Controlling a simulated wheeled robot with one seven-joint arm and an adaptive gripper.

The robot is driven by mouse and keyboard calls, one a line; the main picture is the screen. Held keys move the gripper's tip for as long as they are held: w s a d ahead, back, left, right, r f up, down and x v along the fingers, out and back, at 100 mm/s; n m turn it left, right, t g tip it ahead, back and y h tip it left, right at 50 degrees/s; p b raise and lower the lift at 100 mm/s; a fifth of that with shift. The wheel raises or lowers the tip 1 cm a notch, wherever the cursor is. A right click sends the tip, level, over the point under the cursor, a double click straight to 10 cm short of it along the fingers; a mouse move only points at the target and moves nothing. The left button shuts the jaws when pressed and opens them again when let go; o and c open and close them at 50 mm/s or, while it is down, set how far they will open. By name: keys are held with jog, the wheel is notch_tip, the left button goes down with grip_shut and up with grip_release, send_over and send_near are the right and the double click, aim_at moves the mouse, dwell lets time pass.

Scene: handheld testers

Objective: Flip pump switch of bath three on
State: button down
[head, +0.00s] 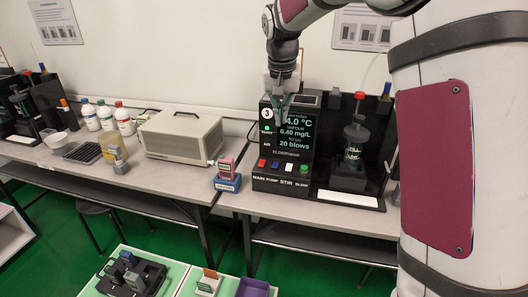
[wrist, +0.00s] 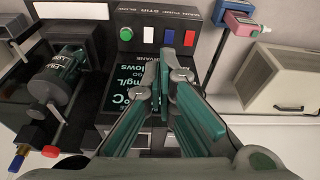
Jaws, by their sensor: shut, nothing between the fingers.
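The bath three unit (head: 290,130) is a black panel marked 3 with a lit display reading 4.0 °C, 0.40 mg/L and 20 blows. Its front ledge carries a row of switches: red under MAIN, the blue pump switch (head: 275,164) under PUMP, white under STIR and green under BLOW. In the wrist view the row appears reversed, with the blue pump switch (wrist: 168,36) between white and red. My gripper (head: 283,102) is shut and empty, in front of the upper display and above the switches. In the wrist view my gripper (wrist: 164,72) covers part of the display.
A glass-and-black apparatus (head: 353,150) stands on a white-trayed base to the right. A pink and blue handheld tester (head: 227,176) sits left of the switches, near a beige box (head: 180,136). The bench front (head: 245,202) near the ledge is clear.

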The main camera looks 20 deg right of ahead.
jog(key=w+f, duration=0.5)
jog(key=w, duration=0.1)
jog(key=shift+d+f+m+b, duration=0.3)
jog(key=shift+d+m+b, duration=0.05)
jog(key=shift+m, duration=0.05)
send_over(277, 165)
jog(key=f, duration=1.2)
jog(key=shift+s+a+f, duration=0.1)
jog(key=shift+a+f, duration=0.05)
jog(key=shift+a, duration=0.05)
jog(key=shift+f, duration=0.75)
jog(key=shift+s, duration=0.1)
